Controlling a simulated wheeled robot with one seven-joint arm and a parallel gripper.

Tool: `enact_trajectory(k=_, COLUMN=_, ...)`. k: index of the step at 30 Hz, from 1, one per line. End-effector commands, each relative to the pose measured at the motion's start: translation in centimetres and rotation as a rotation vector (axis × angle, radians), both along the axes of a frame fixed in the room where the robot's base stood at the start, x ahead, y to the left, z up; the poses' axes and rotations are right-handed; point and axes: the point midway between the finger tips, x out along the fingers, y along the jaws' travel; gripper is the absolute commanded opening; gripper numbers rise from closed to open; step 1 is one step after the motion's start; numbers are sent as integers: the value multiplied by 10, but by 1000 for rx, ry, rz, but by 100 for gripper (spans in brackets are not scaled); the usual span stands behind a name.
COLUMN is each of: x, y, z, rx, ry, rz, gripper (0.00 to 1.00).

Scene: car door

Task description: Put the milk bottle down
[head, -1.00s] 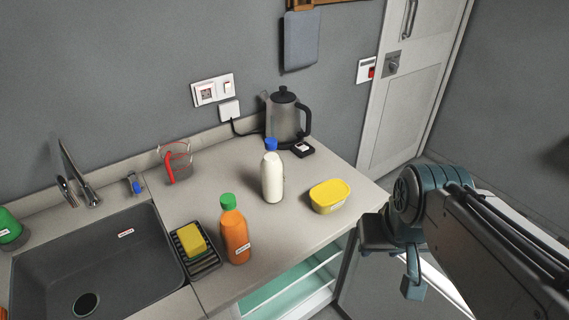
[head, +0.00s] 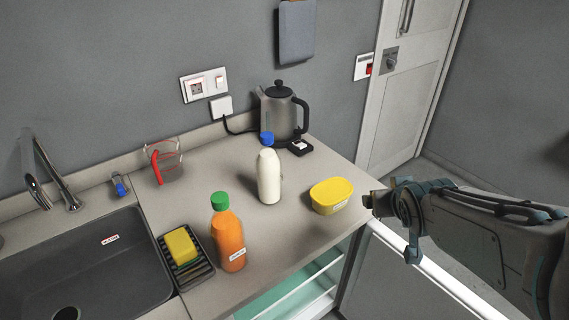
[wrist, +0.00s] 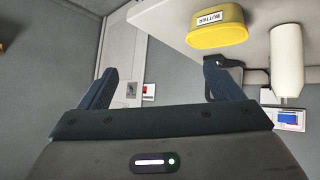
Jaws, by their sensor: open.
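The white milk bottle (head: 268,177) with a blue cap stands upright on the grey counter (head: 215,170), between the kettle and the orange juice bottle. In the wrist view the white bottle (wrist: 287,62) shows at the right edge. My gripper (head: 372,200) is just off the counter's right edge, to the right of the yellow butter tub (head: 331,197), apart from the bottle. In the wrist view its two fingers (wrist: 160,80) are spread with nothing between them. The butter tub also shows there (wrist: 216,28), beyond the right finger.
A juice bottle (head: 228,236) and a sponge on a rack (head: 183,248) stand by the sink (head: 85,250). A kettle (head: 282,112) and a measuring jug (head: 166,163) are at the back. Below the counter, an open fridge (head: 300,285) has its door (head: 430,270) swung out under my arm.

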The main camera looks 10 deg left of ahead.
Motion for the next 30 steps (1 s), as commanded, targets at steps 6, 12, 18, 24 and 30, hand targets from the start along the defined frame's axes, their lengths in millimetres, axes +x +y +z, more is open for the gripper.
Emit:
enact_trajectory(k=6, x=48, y=68, z=-39, rx=83, ry=-233, rz=235, gripper=87)
enact_trajectory(k=12, x=58, y=140, z=-62, rx=251, ry=-410, rz=473, gripper=87)
enact_trajectory(k=18, x=45, y=190, z=-73, rx=431, ry=-516, rz=649, gripper=87)
enact_trajectory(k=24, x=36, y=209, z=-73, rx=522, ry=-556, rz=721, gripper=87)
enact_trajectory(k=30, x=53, y=236, z=-71, rx=535, ry=-560, rz=732, gripper=87)
